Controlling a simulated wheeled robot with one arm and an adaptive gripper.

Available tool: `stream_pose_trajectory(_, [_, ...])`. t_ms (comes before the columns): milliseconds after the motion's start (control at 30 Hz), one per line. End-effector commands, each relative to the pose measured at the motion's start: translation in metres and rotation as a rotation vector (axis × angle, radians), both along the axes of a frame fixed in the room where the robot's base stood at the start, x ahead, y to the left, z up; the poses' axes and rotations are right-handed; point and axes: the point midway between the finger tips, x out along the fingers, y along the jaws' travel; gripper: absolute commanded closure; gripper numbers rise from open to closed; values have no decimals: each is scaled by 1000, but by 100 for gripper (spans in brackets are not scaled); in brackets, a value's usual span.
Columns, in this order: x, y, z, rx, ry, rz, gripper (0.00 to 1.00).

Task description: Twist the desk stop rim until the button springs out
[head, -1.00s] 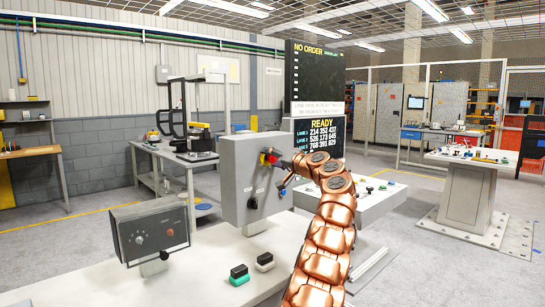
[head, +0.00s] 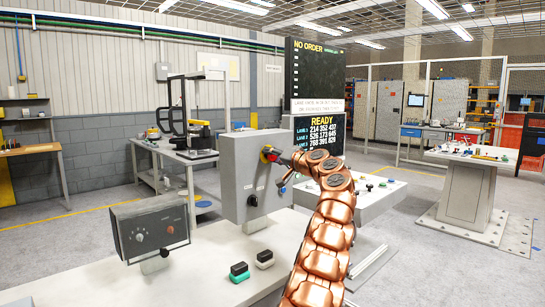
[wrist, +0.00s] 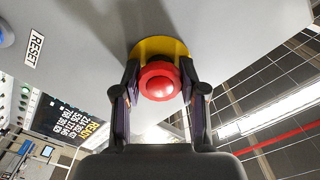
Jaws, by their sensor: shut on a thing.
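The red desk stop button (wrist: 160,82) sits on a yellow round base (wrist: 150,47) on the face of a grey box. In the wrist view my gripper (wrist: 160,88) has one finger on each side of the red head and is shut on its rim. In the head view my gripper (head: 275,157) reaches the grey box (head: 245,175) from the right. There the red and yellow of the stop show only in part beside the fingers. I cannot tell how far out the button stands.
A RESET label (wrist: 34,49) and a blue button (wrist: 5,36) are on the same face. A control box with a dial (head: 150,230) stands left on the white desk. Black-and-green (head: 239,272) and black-and-white (head: 264,259) blocks lie in front. A display board (head: 318,75) stands behind.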

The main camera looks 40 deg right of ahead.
Motion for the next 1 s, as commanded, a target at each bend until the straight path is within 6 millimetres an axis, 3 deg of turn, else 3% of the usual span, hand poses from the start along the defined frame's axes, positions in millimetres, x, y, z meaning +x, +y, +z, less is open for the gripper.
stream_pose_trajectory(367, [0,0,3,99,-1,1,93])
stream_pose_trajectory(1000, [0,-1,2,550,-10,-1,93])
